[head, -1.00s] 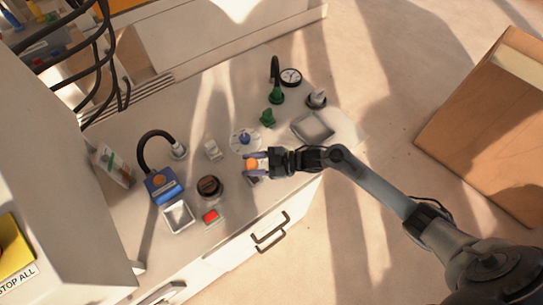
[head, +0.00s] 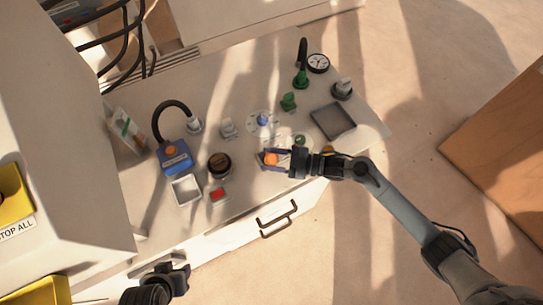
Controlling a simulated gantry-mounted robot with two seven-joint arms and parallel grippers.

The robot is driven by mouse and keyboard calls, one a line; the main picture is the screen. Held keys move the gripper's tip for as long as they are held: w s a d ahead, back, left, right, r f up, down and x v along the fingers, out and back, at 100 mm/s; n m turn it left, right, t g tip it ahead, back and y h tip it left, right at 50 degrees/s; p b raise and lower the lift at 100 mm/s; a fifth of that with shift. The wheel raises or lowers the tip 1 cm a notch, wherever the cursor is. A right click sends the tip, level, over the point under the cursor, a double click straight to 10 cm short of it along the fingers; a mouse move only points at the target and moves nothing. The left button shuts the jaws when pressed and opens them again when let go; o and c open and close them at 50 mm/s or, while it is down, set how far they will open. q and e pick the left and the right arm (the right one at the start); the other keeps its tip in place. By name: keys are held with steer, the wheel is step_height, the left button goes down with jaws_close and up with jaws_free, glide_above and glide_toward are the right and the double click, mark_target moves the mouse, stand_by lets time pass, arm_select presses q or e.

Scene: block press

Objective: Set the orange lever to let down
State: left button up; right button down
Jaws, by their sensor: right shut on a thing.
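The orange lever's round knob (head: 270,159) shows near the front edge of the white bench top. My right gripper (head: 268,160) comes in from the right, with its two bluish fingers on either side of the knob, shut on it. The lever's base and any markings are mostly hidden by the gripper, so I cannot tell its setting. My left gripper (head: 178,277) is at the lower left, in front of the bench and away from the lever. Its fingers are too dark and small to read.
A red button (head: 218,194), a dark round knob (head: 219,163) and a small white tray (head: 186,190) lie left of the lever. A blue knob (head: 262,120) and green valve (head: 288,102) stand behind. A grey tray (head: 333,122) and gauge (head: 318,63) are at the right.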

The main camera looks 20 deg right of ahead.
steer(key=shift+s+a+r, duration=0.1)
steer(key=shift+r, duration=0.1)
steer(key=c, duration=0.8)
jaws_free()
steer(key=shift+o, duration=0.9)
steer(key=shift+s+f, duration=0.15)
steer(key=shift+d, duration=0.2)
steer(key=p+v, duration=0.1)
steer(key=v, duration=0.9)
steer(key=shift+d, duration=0.3)
steer(key=shift+s+f, duration=0.1)
steer(key=shift+s, duration=0.05)
